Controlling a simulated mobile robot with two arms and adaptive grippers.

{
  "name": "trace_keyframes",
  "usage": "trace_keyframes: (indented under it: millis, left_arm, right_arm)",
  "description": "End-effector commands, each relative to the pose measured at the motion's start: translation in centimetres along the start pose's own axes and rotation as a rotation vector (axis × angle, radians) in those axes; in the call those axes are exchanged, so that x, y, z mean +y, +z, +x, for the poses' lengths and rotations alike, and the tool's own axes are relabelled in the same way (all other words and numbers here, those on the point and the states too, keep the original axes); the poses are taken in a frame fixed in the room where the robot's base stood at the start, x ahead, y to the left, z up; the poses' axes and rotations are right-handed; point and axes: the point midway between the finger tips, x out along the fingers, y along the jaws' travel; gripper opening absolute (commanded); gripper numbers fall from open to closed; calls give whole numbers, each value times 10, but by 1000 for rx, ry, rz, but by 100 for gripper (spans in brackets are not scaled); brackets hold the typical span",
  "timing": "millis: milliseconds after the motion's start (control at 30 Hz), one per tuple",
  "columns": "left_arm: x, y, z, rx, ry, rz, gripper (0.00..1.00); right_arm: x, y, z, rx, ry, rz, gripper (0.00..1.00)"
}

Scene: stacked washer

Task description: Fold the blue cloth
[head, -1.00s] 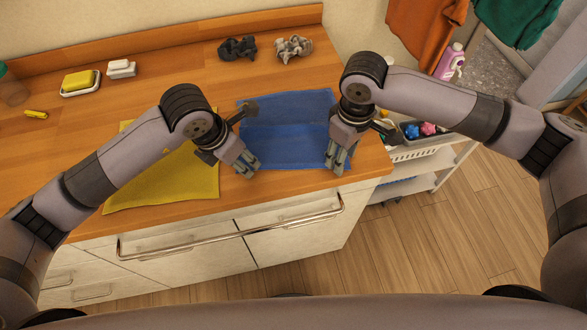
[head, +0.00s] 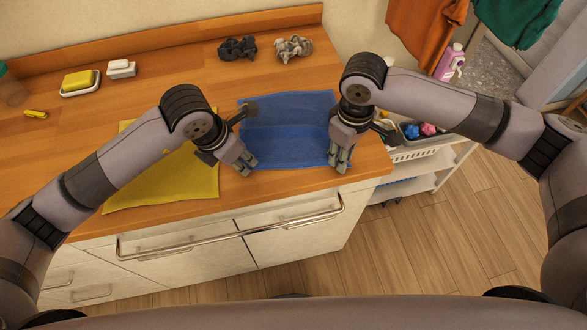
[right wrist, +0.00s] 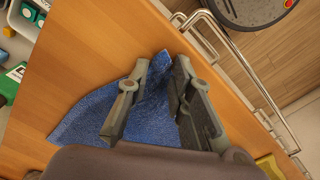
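The blue cloth (head: 290,145) lies spread near the counter's front edge, with a crease across it from left to right. My left gripper (head: 248,168) points down at the cloth's front left corner, its fingers apart. My right gripper (head: 339,168) points down at the front right corner. Contact between the left fingers and the cloth is too small to tell.
A yellow cloth (head: 178,185) lies left of the blue one, partly behind my left arm. Dark (head: 237,48) and grey (head: 293,48) crumpled cloths lie at the back. A soap dish (head: 80,88) sits at the left. A white cart (head: 425,155) stands right of the counter.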

Motion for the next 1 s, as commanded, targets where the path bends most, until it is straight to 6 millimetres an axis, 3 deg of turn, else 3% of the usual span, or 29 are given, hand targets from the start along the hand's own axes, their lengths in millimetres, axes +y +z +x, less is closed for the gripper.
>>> trace_keyframes:
  millis: [533, 1000]
  left_arm:
    - [0, -1, 2, 2, 1, -1, 0]
    - [1, -1, 3, 2, 1, -1, 0]
  right_arm:
    - [0, 1, 3, -5, 0, 1, 0]
    - [0, 2, 4, -5, 0, 1, 0]
